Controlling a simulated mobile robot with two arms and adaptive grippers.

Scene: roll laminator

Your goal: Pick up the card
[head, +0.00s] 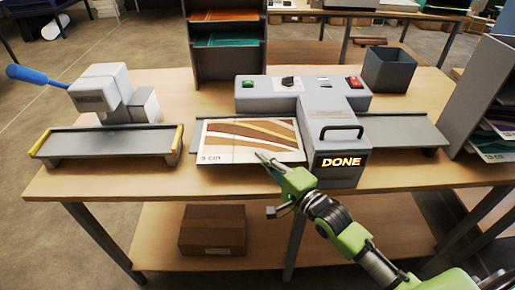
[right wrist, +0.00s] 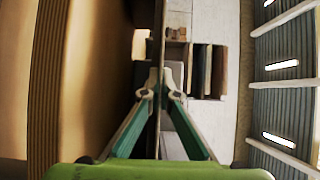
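The fingertips partly hide the card there. My left gripper is not in view.
A trimmer (head: 105,92) with a blue handle and long bed (head: 105,143) stands left. A shelf rack (head: 226,62) stands behind, a dark bin (head: 389,69) back right, and a slotted rack (head: 478,105) at the right edge. A cardboard box (head: 212,230) sits on the lower shelf.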

